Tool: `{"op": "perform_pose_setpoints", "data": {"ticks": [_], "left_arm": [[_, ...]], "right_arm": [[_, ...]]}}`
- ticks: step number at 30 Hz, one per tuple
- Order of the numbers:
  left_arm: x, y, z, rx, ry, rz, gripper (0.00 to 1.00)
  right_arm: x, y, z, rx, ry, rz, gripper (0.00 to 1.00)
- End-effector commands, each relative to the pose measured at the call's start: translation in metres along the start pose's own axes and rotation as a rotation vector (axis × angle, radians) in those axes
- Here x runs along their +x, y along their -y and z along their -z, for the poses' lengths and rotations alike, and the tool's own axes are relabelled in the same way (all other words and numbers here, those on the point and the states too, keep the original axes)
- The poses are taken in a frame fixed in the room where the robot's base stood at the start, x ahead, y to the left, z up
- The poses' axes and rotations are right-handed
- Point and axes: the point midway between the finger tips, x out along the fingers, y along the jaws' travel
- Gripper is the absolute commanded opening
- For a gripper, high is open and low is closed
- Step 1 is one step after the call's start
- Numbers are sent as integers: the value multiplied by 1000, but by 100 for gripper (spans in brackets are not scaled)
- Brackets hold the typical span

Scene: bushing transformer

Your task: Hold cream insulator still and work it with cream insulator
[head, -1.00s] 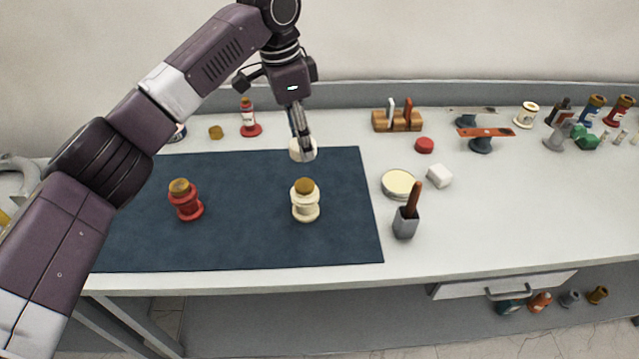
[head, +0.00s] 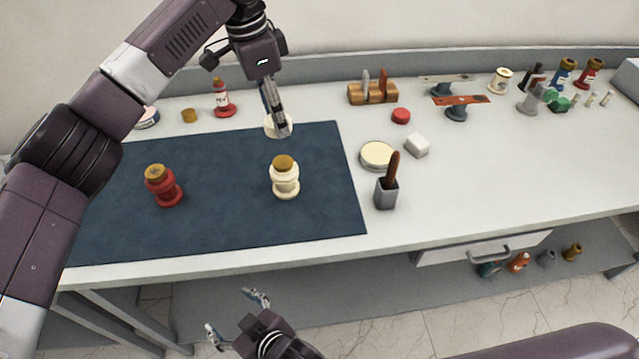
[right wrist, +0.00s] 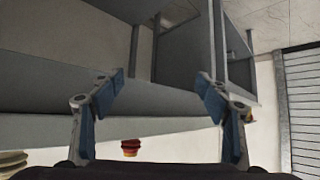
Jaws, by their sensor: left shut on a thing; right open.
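A cream insulator (head: 285,182) with a brown top stands upright on the dark blue mat (head: 225,220), right of its middle. My left gripper (head: 278,120) points down behind it, at the mat's back edge. It is shut on a pale cream round piece (head: 270,126), partly hidden by the fingers; I cannot tell whether this is another cream insulator. The piece and the standing insulator are apart. My right gripper (head: 236,316) is open and empty in front of the table, below its front edge. Its spread fingers also show in the right wrist view (right wrist: 158,82).
A red insulator (head: 165,188) stands on the mat's left. Right of the mat are a grey holder (head: 385,195) with a brown handle, a cream disc (head: 376,155) and a white block (head: 417,145). A drawer (head: 485,248) and shelf (head: 350,285) lie below the tabletop.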

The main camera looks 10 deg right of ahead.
Motion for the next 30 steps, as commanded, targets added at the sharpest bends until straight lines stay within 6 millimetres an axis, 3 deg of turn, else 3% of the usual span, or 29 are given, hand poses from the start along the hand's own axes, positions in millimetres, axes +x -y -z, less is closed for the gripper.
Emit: {"op": "perform_pose_setpoints", "data": {"ticks": [1, 6, 8, 11, 20, 24, 30], "left_arm": [[0, 0, 0, 0, 0, 0, 28], [0, 0, 0, 0, 0, 0, 28], [0, 0, 0, 0, 0, 0, 28], [0, 0, 0, 0, 0, 0, 28], [0, 0, 0, 0, 0, 0, 28], [0, 0, 0, 0, 0, 0, 28], [0, 0, 0, 0, 0, 0, 28]], "right_arm": [[-10, 7, 24, -5, -39, 8, 69], [-49, 20, 94, -21, -166, 37, 69], [-59, 10, 105, -36, -200, 48, 69], [-60, -14, 102, -46, -215, 58, 69], [-69, -125, 99, -51, -228, 47, 69], [-83, -184, 109, -36, -232, 22, 69], [-107, -250, 127, -4, -241, -16, 69]]}}
